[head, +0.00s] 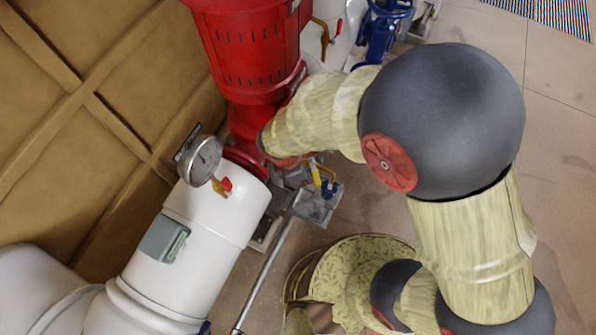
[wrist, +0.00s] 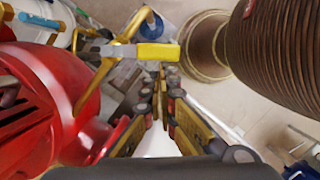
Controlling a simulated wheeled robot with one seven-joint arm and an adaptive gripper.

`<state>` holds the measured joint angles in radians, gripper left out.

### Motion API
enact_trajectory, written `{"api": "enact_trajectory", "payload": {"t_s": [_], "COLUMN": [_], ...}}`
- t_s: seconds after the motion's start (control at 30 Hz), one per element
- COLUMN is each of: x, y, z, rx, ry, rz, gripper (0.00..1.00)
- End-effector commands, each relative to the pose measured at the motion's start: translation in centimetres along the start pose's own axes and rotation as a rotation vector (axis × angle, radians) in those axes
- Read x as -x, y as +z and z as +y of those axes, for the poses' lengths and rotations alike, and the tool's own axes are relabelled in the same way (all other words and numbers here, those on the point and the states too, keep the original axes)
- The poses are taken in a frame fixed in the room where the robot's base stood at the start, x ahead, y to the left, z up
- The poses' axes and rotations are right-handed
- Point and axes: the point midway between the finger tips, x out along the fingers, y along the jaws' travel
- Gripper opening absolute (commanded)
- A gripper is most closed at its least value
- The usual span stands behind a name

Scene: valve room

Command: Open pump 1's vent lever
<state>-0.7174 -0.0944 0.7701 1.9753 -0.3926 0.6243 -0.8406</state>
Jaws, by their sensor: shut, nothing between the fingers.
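A lever with a yellow handle (wrist: 158,52) lies across the upper middle of the wrist view, with a grey metal arm running left from it. A small yellow lever handle (head: 316,175) also shows in the head view, below the red pump motor (head: 250,45). No label naming pump 1 or its vent is readable. My gripper (wrist: 163,88) is shut and empty, with its fingertips just below the yellow handle in the wrist view. I cannot tell whether they touch it. In the head view my arm hides most of the gripper.
A white pipe (head: 190,235) with a pressure gauge (head: 206,158) and a red-handled valve (head: 224,185) stands at left. A blue handle (head: 328,187) is close beside the yellow one. A blue valve (head: 382,30) is at the top. Bare floor (head: 560,160) lies at right.

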Motion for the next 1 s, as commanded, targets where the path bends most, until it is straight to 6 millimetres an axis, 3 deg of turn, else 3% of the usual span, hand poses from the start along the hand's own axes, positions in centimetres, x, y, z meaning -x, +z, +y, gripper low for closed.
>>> {"api": "enact_trajectory", "payload": {"t_s": [0.7,1.0], "x": [-0.9,-1.4], "y": [4.3,5.5], "z": [-0.9,-0.7], "rx": [0.635,0.750], "ry": [0.158,0.187], "rz": [0.000,0.000], "gripper": [0.00,0.00]}}
